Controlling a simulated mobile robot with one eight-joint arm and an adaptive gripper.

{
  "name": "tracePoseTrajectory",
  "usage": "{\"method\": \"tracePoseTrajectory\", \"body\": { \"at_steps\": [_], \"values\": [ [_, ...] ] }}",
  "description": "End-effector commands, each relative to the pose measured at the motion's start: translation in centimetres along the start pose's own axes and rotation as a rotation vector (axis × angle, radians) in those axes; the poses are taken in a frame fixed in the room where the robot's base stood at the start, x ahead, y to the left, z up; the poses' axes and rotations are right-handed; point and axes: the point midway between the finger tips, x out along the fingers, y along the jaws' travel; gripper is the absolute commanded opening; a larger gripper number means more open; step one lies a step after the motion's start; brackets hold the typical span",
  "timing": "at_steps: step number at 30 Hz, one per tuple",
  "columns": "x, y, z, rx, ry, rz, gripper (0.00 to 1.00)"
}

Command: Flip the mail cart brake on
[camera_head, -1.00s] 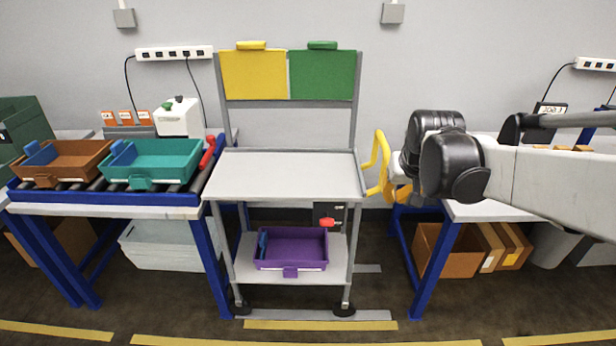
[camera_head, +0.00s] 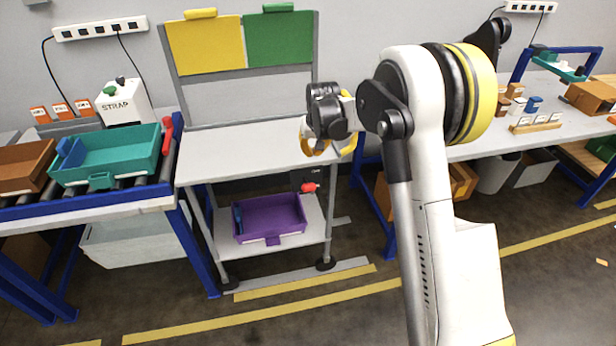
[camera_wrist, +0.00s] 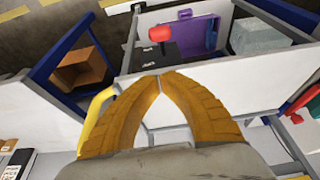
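The mail cart (camera_head: 235,152) is grey, with a flat top, a lower shelf and a raised back. Its brake is a red-tipped lever (camera_head: 309,187) on a black box (camera_head: 297,178) under the top's right side. The red tip (camera_wrist: 160,33) also shows in the wrist view, beyond the cart's top edge, above the black box (camera_wrist: 158,56). My gripper (camera_head: 316,150) hangs by the right end of the cart top, above the brake and apart from it. In the wrist view its orange fingers (camera_wrist: 160,78) meet at their tips with nothing visible between them.
A purple tray (camera_head: 270,217) sits on the lower shelf. A roller table with a teal tray (camera_head: 110,165) stands left. A worktable (camera_head: 490,135) stands right. Open floor lies in front.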

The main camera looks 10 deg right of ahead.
Motion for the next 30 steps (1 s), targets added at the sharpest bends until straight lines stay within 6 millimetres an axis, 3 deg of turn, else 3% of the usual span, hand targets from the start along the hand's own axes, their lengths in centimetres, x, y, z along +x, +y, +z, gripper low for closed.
{"method": "tracePoseTrajectory", "body": {
  "at_steps": [8, 22, 30],
  "values": [
    [1.1, 0.0, 0.0, 0.000, 0.001, 0.000, 0.00],
    [10.6, 0.0, 0.1, 0.000, 0.001, 0.000, 0.00],
    [12.6, 0.0, 2.5, 0.000, 0.001, 0.000, 0.00]
  ]
}}
